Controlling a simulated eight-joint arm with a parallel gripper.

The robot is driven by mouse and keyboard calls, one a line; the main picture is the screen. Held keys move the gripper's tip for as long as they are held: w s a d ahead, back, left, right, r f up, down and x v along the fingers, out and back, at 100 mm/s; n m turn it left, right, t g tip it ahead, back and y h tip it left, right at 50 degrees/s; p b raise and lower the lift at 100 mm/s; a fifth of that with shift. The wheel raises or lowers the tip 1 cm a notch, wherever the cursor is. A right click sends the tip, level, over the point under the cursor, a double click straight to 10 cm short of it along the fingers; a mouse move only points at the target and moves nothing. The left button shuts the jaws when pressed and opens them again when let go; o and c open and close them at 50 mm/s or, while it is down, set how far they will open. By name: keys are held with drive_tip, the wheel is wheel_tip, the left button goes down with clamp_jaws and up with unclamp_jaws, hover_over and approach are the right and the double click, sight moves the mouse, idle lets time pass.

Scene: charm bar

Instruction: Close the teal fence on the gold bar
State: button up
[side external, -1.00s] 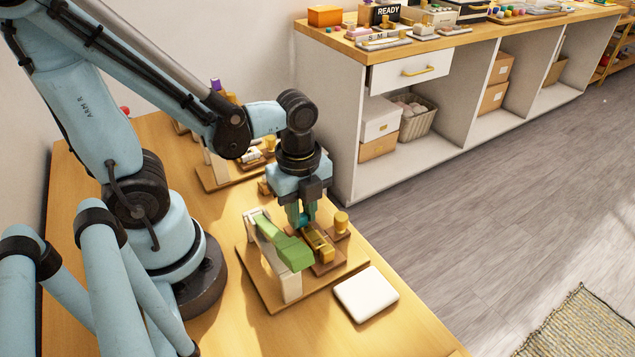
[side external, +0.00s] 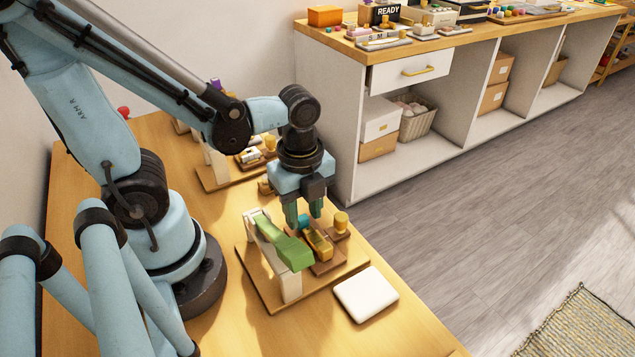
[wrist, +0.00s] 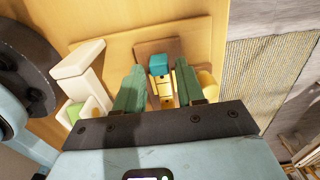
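The teal fence (side external: 303,222) is a small block at one end of the gold bar (side external: 320,243), on a brown wooden base. In the wrist view, the teal fence (wrist: 159,64) sits at the end of the gold bar (wrist: 164,95) and seems to touch or nearly touch it. My gripper (side external: 303,222) is open just above the fence, its green fingers spread to either side. The wrist view also shows my open gripper (wrist: 158,68), with the fence between and slightly beyond the fingertips and nothing held.
A green lever (side external: 282,245) on a cream frame (side external: 290,287) stands close left of my gripper. A yellow knob (side external: 341,221) stands close right. A white pad (side external: 366,294) lies in front.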

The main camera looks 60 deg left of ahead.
drive_tip(key=shift+r, duration=2.55)
drive_tip(key=shift+r, duration=0.1)
wheel_tip(320, 180, up, 12)
drive_tip(key=w+a+f+n+t, duration=0.2)
drive_tip(key=w+f+n+t, duration=0.4)
drive_tip(key=n, duration=1.2)
drive_tip(key=shift+w+a+f+t, duration=0.2)
drive_tip(key=shift+f+t, duration=0.4)
drive_tip(key=shift+f, duration=0.15)
